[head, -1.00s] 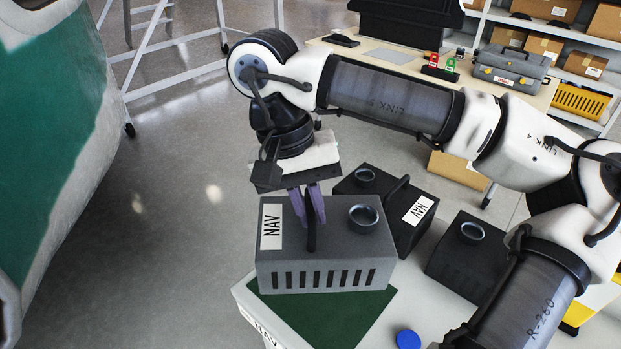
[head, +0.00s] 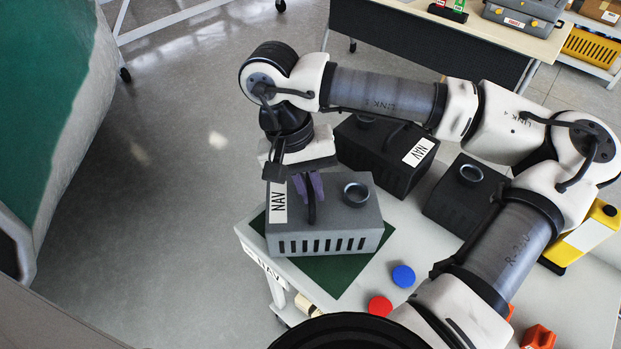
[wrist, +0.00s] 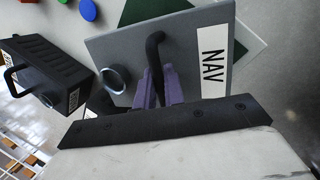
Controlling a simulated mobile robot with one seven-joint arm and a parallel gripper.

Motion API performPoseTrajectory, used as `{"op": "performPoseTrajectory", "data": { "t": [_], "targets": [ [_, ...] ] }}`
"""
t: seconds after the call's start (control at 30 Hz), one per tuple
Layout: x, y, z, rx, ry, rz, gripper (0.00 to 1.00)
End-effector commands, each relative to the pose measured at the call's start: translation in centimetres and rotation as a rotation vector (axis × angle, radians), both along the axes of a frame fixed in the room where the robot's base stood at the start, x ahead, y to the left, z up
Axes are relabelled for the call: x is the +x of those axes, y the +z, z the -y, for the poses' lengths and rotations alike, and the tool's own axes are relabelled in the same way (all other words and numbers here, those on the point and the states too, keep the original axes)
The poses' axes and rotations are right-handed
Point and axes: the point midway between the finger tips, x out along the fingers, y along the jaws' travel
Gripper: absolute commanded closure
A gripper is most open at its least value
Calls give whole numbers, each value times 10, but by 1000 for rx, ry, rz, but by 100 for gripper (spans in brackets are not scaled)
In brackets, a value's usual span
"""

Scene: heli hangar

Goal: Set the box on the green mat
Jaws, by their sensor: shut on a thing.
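The grey box (head: 330,225) has a white NAV label, a round socket on top and a row of dark slots on its near side. My gripper (head: 309,188) is shut on the box's black handle from above. The wrist view also shows the box (wrist: 190,50) under my purple fingers (wrist: 166,88). The green mat (head: 335,275) lies on the pale table, and its near part and left corner show around the box. The box is over the mat and looks upright. I cannot tell whether its underside touches the mat.
A dark NAV box (head: 375,160) and another dark box (head: 460,195) stand behind and to the right. A blue cap (head: 403,276) and a red cap (head: 380,306) lie right of the mat. A yellow case (head: 585,235) is at the far right. The table's left edge is close.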

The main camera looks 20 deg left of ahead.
Motion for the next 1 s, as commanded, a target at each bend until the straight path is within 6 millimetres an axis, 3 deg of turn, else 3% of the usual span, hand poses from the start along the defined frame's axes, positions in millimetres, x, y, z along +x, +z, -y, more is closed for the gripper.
{"op": "performPoseTrajectory", "data": {
  "t": [0.03,0.07,0.23,0.63,1.0],
  "targets": [
    [0,1,0,0,-1,1,100],
    [0,-1,0,0,0,-1,88],
    [0,0,0,0,0,-1,68],
    [1,9,-3,0,0,2,68],
    [5,82,-24,1,-1,3,68]
  ]
}}
